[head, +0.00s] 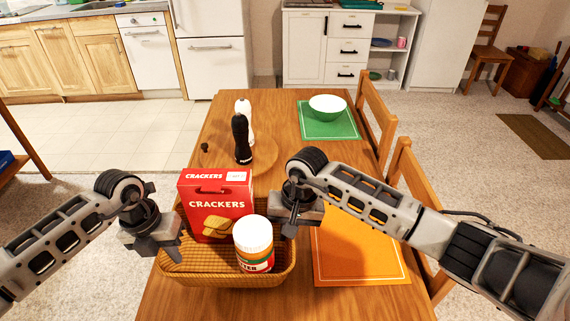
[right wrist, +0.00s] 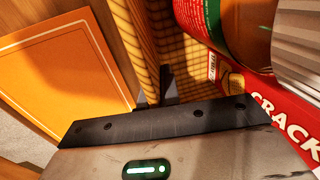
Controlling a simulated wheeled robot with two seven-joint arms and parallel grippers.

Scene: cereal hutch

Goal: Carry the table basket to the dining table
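The table basket (head: 215,281) is a woven tan basket at the near end of the wooden dining table (head: 285,120). It holds a red crackers box (head: 213,200) and a white-lidded jar (head: 254,245), both upright. My left gripper (head: 170,252) is at the basket's left rim and looks shut on it; its fingertips are partly hidden. My right gripper (head: 291,228) is at the right rim. In the right wrist view, its fingers (right wrist: 156,92) are close together with the basket's wall (right wrist: 143,40) between them. I cannot tell whether the basket touches the tabletop.
An orange placemat (head: 358,250) lies right of the basket. Beyond the basket stand a black mill (head: 241,140) and a white mill (head: 246,115) on a round wooden board (head: 268,150). Chairs (head: 404,170) line the right side.

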